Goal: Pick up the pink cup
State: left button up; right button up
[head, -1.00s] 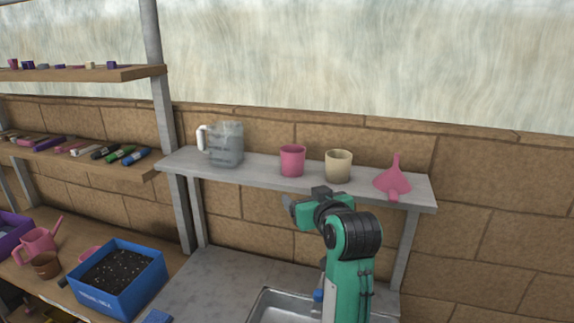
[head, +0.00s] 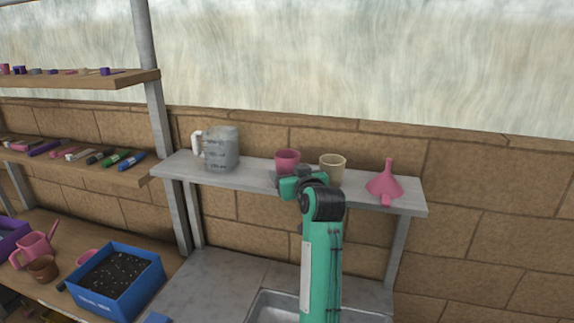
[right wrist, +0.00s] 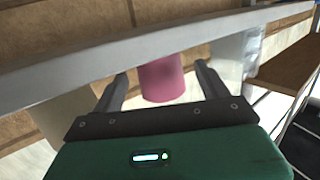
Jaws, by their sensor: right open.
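The pink cup (head: 287,158) stands upright on the grey shelf (head: 258,177), between the measuring jug and the beige cup. My right gripper (head: 283,179) is at the shelf in front of the pink cup and hides its lower part. In the right wrist view, the open fingers (right wrist: 162,84) are spread, with the pink cup (right wrist: 161,78) showing in the gap between them. I cannot tell how deep the cup sits between the fingers, and no contact shows. My left gripper is not in view.
The beige cup (head: 332,168) stands close on the right of the pink cup, with a pink funnel (head: 384,184) further right. A clear measuring jug (head: 221,149) stands on the left. A blue box of soil (head: 116,278) and a sink (head: 270,300) are below.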

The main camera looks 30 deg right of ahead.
aim_at(291, 171)
jog(key=shift+p+x, duration=0.5)
jog(key=shift+x, duration=1.2)
jog(key=shift+d, duration=0.1)
jog(key=c, duration=1.2)
jog(key=shift+r, duration=0.15)
